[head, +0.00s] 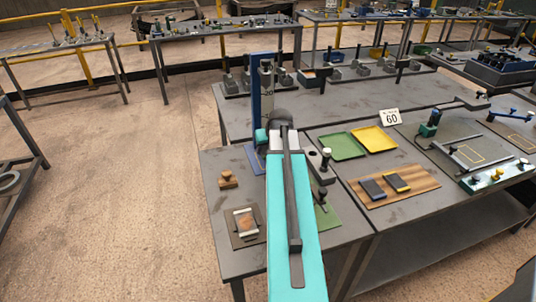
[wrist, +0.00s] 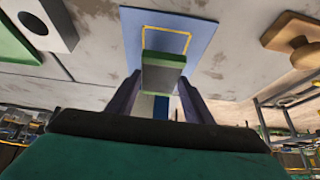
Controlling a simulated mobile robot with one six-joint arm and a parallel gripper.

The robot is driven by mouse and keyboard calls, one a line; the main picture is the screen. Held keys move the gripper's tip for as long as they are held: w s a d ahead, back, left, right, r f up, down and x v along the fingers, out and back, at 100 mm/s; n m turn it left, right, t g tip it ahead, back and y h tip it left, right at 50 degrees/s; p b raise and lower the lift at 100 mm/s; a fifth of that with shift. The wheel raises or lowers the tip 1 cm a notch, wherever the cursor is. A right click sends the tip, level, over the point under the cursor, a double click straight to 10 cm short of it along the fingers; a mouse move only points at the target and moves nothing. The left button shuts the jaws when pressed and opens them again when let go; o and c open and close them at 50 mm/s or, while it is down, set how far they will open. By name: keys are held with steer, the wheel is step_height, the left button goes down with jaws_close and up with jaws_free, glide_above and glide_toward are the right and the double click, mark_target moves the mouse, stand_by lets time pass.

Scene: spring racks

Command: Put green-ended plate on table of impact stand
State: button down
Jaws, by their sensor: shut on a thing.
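My gripper (wrist: 160,82) is shut on the green-ended plate (wrist: 163,74), a grey block with a green end, in the wrist view. The plate sits between the two dark fingers. Beyond it in the wrist view is the blue table of the impact stand (wrist: 146,32), with a yellow outline; the plate overlaps the outline's near part. I cannot tell whether plate and table touch. In the head view the stand's blue column with a scale (head: 256,100) rises behind my arm, and part of its blue base (head: 251,157) shows. My arm hides the gripper and plate there.
A wooden knobbed block (head: 228,180) and a brown board (head: 241,238) lie left of my arm. Right are a green tray (head: 342,147), a yellow tray (head: 374,139), a sign reading 60 (head: 390,117), and a wooden board (head: 425,179) with blue-ended and yellow-ended plates.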

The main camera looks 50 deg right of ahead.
stand_by(0.3)
steer(key=shift+f+p, duration=0.45)
steer(key=shift+f, duration=1.35)
steer(key=shift+f, duration=0.15)
steer(key=c, duration=0.9)
jaws_free()
steer(key=shift+s+r, duration=0.1)
steer(key=shift+r, duration=0.1)
steer(key=b+v, duration=0.2)
steer(key=v, duration=0.9)
steer(key=shift+r, duration=0.35)
steer(key=shift+s+a, duration=0.1)
steer(key=shift+a, duration=0.05)
